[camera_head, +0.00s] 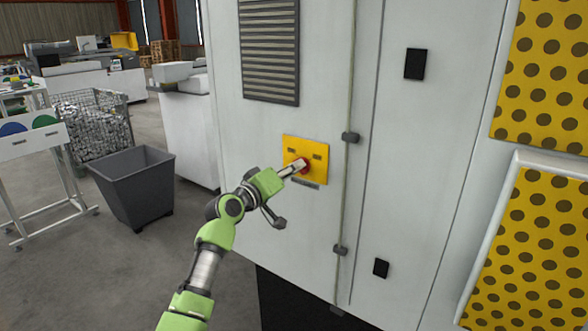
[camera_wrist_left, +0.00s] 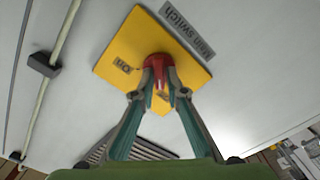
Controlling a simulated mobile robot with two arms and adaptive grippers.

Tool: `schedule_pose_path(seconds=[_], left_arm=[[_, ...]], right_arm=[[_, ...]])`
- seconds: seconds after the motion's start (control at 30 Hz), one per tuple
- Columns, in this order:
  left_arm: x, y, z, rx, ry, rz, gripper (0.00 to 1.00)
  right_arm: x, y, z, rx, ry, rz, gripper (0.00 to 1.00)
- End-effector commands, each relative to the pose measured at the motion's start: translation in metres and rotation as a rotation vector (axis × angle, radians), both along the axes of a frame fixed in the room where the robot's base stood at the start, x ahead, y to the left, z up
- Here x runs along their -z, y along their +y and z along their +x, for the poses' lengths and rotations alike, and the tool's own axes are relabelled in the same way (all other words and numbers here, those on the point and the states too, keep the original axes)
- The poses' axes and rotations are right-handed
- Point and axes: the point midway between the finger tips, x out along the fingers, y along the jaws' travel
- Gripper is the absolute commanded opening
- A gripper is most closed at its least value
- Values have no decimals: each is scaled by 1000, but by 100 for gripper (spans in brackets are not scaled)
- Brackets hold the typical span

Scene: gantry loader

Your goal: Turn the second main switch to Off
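The main switch is a red knob (camera_head: 304,164) on a yellow plate (camera_head: 320,172), mounted on the white cabinet (camera_head: 270,215). In the left wrist view the red knob (camera_wrist_left: 156,63) sits on the tilted yellow plate (camera_wrist_left: 120,48), with an "On" label (camera_wrist_left: 122,67) and a grey "main switch" label (camera_wrist_left: 188,30) beside the plate. My left gripper (camera_head: 298,167) is at the knob. In the left wrist view its two fingertips (camera_wrist_left: 160,92) stand close together on either side of the knob's grip. Part of the knob is hidden by the fingers. My right gripper is not in view.
The cabinet has a vent grille (camera_head: 270,50), a vertical rod with clamps (camera_head: 350,137) and black latches (camera_head: 415,64). Yellow perforated panels (camera_head: 545,75) stand at the right. A grey bin (camera_head: 135,185) and a wire basket (camera_head: 92,125) stand on the floor at the left.

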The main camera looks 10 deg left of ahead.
Motion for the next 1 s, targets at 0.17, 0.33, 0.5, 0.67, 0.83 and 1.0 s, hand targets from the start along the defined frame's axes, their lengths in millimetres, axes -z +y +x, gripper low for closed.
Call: schedule_pose_path(seconds=[0.17,0.33,0.5,0.67,0.83,1.0], left_arm=[[0,0,0,0,0,1,26],[0,0,0,-1,-1,2,26],[0,3,-7,-1,-3,3,26],[0,11,-26,-1,-3,3,26],[1,23,-55,-2,-3,4,26],[0,35,-84,-2,-2,3,26]], right_arm=[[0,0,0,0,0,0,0],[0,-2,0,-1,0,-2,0],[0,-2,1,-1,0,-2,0],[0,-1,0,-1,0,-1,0],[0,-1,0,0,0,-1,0],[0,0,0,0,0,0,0]])
